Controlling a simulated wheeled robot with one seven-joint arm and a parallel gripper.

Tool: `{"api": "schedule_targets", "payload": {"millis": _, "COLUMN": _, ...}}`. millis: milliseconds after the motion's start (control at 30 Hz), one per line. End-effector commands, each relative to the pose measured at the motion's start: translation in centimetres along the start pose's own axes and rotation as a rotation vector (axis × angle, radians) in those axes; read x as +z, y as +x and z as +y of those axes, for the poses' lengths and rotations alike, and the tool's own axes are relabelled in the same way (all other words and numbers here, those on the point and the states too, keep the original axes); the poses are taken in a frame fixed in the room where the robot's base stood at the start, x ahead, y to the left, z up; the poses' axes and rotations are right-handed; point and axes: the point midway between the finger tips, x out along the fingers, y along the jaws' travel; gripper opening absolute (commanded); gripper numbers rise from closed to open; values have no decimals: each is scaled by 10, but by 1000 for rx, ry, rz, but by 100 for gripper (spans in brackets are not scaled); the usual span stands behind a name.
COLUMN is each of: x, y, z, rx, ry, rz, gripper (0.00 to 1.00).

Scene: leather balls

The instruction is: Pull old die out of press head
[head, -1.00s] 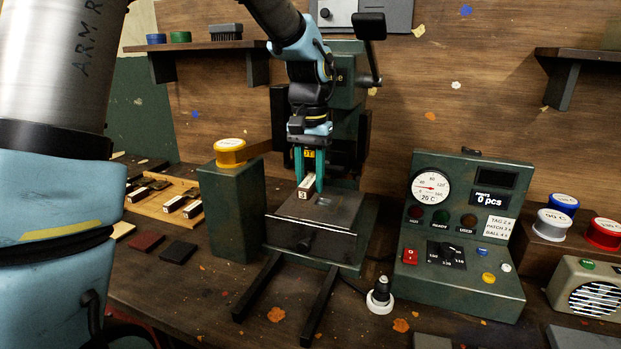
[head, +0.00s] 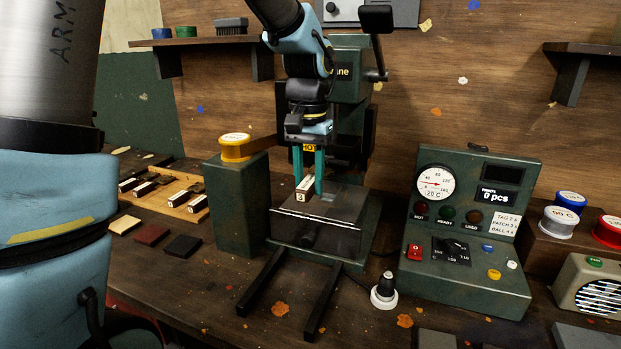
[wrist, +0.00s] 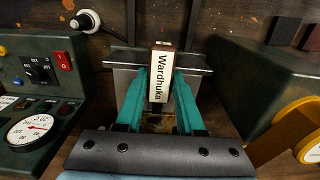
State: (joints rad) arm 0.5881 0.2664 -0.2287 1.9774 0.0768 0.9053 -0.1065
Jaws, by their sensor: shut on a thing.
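The old die is a pale bar with a "3" on its front end (head: 302,194). In the wrist view its long face reads "Wardhuka" (wrist: 159,75). My gripper (head: 311,190) has teal fingers and is shut on the die, one finger on each side, just above the press's metal plate (head: 325,213). I cannot tell whether the die touches the plate. The green press (head: 350,95) stands behind, and its head is mostly hidden by my arm. A yellow "HOT" label (head: 309,148) shows behind the fingers.
A wooden rack (head: 180,205) with several similar dies lies at left. A control box (head: 470,235) stands right.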

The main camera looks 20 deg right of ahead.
Motion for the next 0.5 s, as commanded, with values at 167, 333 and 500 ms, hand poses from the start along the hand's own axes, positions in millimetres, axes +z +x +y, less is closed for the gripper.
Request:
{"api": "schedule_targets", "payload": {"millis": 167, "x": 6, "y": 0, "z": 0, "rx": 0, "ry": 0, "rz": 1, "gripper": 0}}
{"api": "schedule_targets", "payload": {"millis": 333, "x": 11, "y": 0, "z": 0, "rx": 0, "ry": -1, "rz": 1, "gripper": 0}}
{"api": "schedule_targets", "payload": {"millis": 500, "x": 17, "y": 0, "z": 0, "rx": 0, "ry": 0, "rz": 1, "gripper": 0}}
